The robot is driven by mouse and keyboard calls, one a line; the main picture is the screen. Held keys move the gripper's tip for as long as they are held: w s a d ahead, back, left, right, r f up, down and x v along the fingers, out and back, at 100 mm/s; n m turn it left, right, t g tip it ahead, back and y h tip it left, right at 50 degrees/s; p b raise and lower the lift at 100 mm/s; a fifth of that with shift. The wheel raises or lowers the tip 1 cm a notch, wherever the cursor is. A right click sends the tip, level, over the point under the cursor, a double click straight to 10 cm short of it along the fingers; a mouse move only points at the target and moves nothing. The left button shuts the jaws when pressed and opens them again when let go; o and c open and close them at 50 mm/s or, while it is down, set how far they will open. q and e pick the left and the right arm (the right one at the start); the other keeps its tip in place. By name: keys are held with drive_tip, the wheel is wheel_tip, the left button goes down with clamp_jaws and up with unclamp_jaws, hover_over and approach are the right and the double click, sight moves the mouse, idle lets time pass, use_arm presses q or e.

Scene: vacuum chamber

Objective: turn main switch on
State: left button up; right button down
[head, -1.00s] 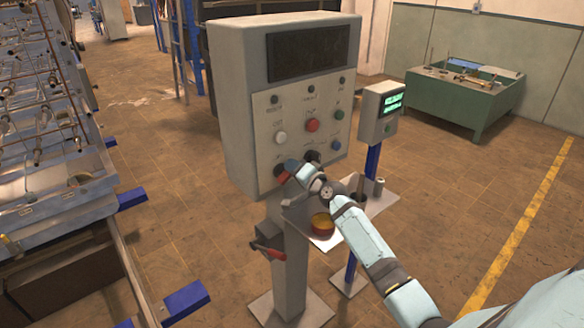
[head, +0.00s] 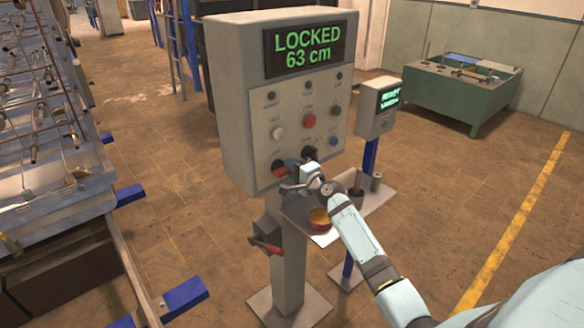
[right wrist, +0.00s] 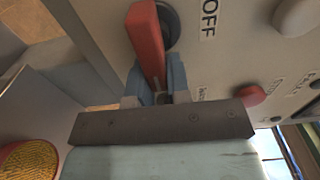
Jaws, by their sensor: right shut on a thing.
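The main switch is a red handle (right wrist: 145,42) on a dark round base, with the word OFF on the panel beside it. In the right wrist view my right gripper (right wrist: 155,88) is shut on this handle. In the head view my right gripper (head: 292,172) is at the lower left of the grey control box (head: 232,100) and mostly hides the switch. The box's display (head: 308,48) is lit in green and reads LOCKED 63 cm. My left gripper is not in view.
Buttons, including a red one (head: 309,121), sit above the switch. Below are a shelf (head: 378,200), a yellow-topped red round thing (head: 319,218) and a red lever (head: 266,245) on the pedestal. A small lit box (head: 378,108) stands to the right.

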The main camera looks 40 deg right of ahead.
idle(0.3)
drive_tip(key=c, duration=1.1)
unclamp_jaws()
drive_tip(key=s, duration=0.4)
drive_tip(key=s+b, duration=0.1)
drive_tip(key=s, duration=0.4)
drive_tip(key=s+d, duration=0.1)
drive_tip(key=s, duration=0.3)
drive_tip(key=shift+s+b, duration=0.3)
drive_tip(key=shift+s, duration=0.1)
